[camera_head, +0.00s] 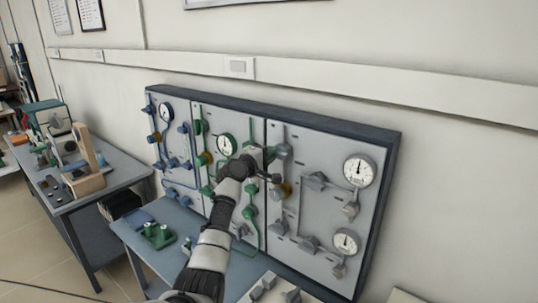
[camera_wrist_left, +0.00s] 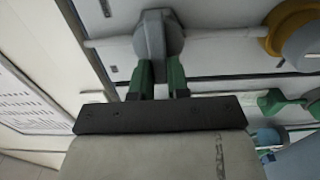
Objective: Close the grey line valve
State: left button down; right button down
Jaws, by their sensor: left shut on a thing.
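A wall panel carries three sections of pipework, blue, green and grey from left to right. My left arm rises from the bottom of the head view, and its gripper (camera_head: 271,157) is at the upper left of the grey section. It is at a grey valve (camera_head: 284,151) on the grey line. In the left wrist view my left gripper's green fingers (camera_wrist_left: 161,78) are shut on the grey valve's handle (camera_wrist_left: 157,36), which stands between them. The fingertips partly cover the handle's lower part. My right gripper is not in view.
A brass-coloured fitting (camera_head: 283,190) is below the valve. Two round gauges, upper (camera_head: 359,170) and lower (camera_head: 345,242), are on the grey section's right. A bench (camera_head: 150,262) with green parts (camera_head: 158,236) stands before the panel. Another table (camera_head: 62,205) is at left.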

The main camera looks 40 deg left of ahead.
pick_arm(q)
jog(key=c, duration=1.1)
grip_release()
jog(key=shift+s+f, duration=0.1)
jog(key=s+d+b, duration=0.1)
jog(key=s+b, duration=0.2)
jog(key=s, duration=0.7)
jog(key=shift+s, duration=0.3)
